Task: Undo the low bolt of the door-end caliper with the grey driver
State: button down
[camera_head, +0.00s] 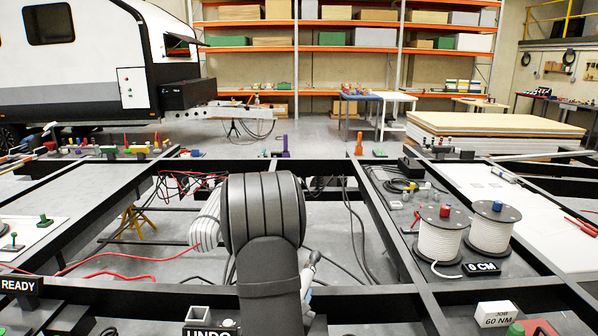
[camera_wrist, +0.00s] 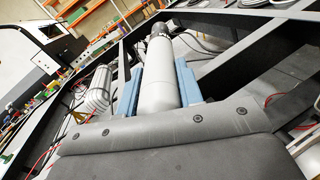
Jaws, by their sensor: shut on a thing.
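In the wrist view my gripper (camera_wrist: 159,80) has its blue fingers on both sides of a pale grey cylinder, the grey driver (camera_wrist: 160,62). The driver points away from me, and its dark nose (camera_wrist: 158,31) is close to the black frame rail. In the head view my arm covers most of the gripper; a small piece of the driver (camera_head: 309,270) shows right of the arm. I cannot make out the door-end caliper or its low bolt in either view. I cannot tell whether the driver's nose touches anything.
Black chassis rails (camera_head: 120,288) surround open bays. A white ribbed duct (camera_head: 205,222) is just left of my arm. Red and black cables (camera_head: 115,262) hang across the bays. Two cable spools (camera_head: 440,238) stand right.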

dwell(1.7)
jog(key=w, duration=0.5)
dwell(0.8)
